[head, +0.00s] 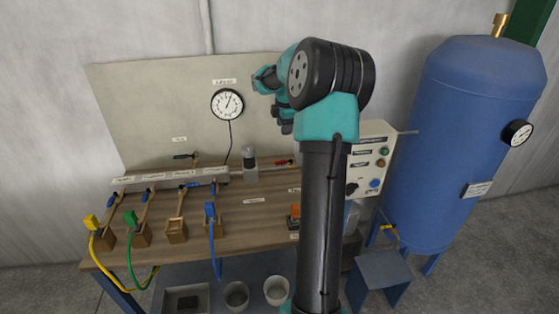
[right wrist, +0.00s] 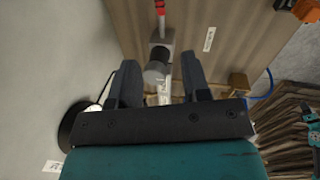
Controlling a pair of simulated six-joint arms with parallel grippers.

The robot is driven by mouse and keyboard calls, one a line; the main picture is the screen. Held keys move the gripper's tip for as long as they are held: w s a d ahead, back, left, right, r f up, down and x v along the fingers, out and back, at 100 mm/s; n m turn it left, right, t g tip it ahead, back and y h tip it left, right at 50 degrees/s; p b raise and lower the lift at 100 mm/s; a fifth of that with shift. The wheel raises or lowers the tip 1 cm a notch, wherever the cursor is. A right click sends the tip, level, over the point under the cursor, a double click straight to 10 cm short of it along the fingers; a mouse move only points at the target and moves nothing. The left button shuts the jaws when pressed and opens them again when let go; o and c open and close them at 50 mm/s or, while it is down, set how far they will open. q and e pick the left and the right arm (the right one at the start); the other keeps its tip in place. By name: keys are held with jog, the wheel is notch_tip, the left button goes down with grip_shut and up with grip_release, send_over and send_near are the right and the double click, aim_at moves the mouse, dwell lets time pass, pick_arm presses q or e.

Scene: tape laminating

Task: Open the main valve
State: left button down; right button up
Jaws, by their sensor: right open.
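A small valve with a red handle (head: 283,162) is at the back of the wooden bench, right of a grey regulator (head: 249,158); I cannot read its label. In the right wrist view the red handle (right wrist: 160,8) is at the top edge, in line with the regulator (right wrist: 159,58). My right gripper (head: 281,119) is above the back of the bench, partly behind my own arm. In the right wrist view my right gripper (right wrist: 160,82) is open and empty, its fingers apart on either side of the regulator's image. My left gripper does not show.
A black-handled valve (head: 185,156) and a manifold (head: 170,178) are at the back left. Yellow (head: 91,222), green (head: 131,218) and blue (head: 210,210) hose couplings sit in front. A control box (head: 371,160) and blue tank (head: 455,130) stand right.

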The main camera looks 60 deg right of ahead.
aim_at(281, 162)
jog(key=f, duration=0.5)
jog(key=w+d+f, duration=0.1)
jog(key=f, duration=0.5)
jog(key=w+d+f, duration=0.1)
jog(key=f, duration=0.5)
jog(key=shift+w+d+f, duration=0.1)
jog(key=shift+w+d, duration=0.1)
grip_shut()
